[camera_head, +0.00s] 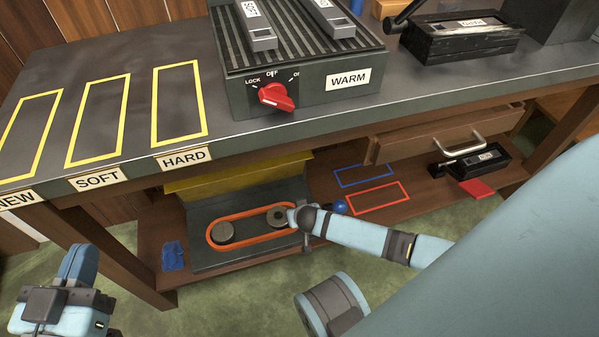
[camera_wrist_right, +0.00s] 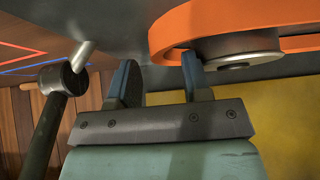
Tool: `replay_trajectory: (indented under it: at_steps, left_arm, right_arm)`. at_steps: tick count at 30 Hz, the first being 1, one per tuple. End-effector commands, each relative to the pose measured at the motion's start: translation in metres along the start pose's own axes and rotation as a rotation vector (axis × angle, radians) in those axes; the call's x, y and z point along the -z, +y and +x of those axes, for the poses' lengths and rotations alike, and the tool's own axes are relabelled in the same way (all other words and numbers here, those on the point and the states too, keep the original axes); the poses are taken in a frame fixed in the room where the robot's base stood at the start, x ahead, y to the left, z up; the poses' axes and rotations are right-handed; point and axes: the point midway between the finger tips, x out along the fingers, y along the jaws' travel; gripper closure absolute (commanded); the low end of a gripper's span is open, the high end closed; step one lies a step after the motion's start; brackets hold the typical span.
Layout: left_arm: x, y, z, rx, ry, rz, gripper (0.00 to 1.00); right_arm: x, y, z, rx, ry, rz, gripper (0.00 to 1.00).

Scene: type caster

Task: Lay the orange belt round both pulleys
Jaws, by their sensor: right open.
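The orange belt (camera_head: 249,237) lies as a long loop on the dark base plate on the lower shelf. Both the left pulley (camera_head: 224,232) and the right pulley (camera_head: 277,216) stand inside it, with a gap around the left one. My right gripper (camera_head: 294,214) is at the belt's right end and partly hides it. In the right wrist view, my right gripper (camera_wrist_right: 160,80) is open; one finger is close to the belt (camera_wrist_right: 180,30) beside a pulley (camera_wrist_right: 238,48). Contact is unclear. My left gripper (camera_head: 79,263) is away at lower left; its jaw gap is unclear.
A yellow bin (camera_head: 240,174) stands behind the base plate. A blue cloth-like item (camera_head: 173,256) lies left of it. Blue and red outlines (camera_head: 377,198) mark the shelf at right. The bench top (camera_head: 130,60) overhangs the shelf. A hammer-shaped part (camera_wrist_right: 55,95) is beside my right gripper.

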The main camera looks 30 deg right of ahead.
Motion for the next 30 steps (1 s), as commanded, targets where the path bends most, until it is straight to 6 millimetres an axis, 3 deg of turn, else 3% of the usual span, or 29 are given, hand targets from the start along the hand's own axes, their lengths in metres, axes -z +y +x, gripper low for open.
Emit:
replay_trajectory:
  at_steps: [3, 11, 15, 21, 30]
  left_arm:
    - [0.009, 0.004, -0.001, -0.003, -0.028, -0.061, 1.0]
    - [0.001, 0.025, -0.013, -0.004, -0.15, -0.278, 1.0]
    - [0.019, 0.022, -0.012, 0.011, -0.088, -0.274, 1.0]
    - [0.031, 0.02, -0.011, 0.023, -0.036, -0.269, 1.0]
    - [0.033, 0.019, -0.011, 0.025, -0.025, -0.266, 1.0]
  right_arm:
    - [0.003, -0.003, -0.027, 0.007, 0.0, 0.001, 0.52]
    - [0.003, -0.001, -0.088, 0.005, 0.0, 0.002, 0.52]
    - [0.002, 0.0, -0.112, 0.002, 0.0, 0.002, 0.52]
    - [0.001, 0.0, -0.13, 0.001, 0.001, 0.001, 0.52]
    - [0.001, 0.0, -0.133, 0.003, 0.002, -0.001, 0.52]
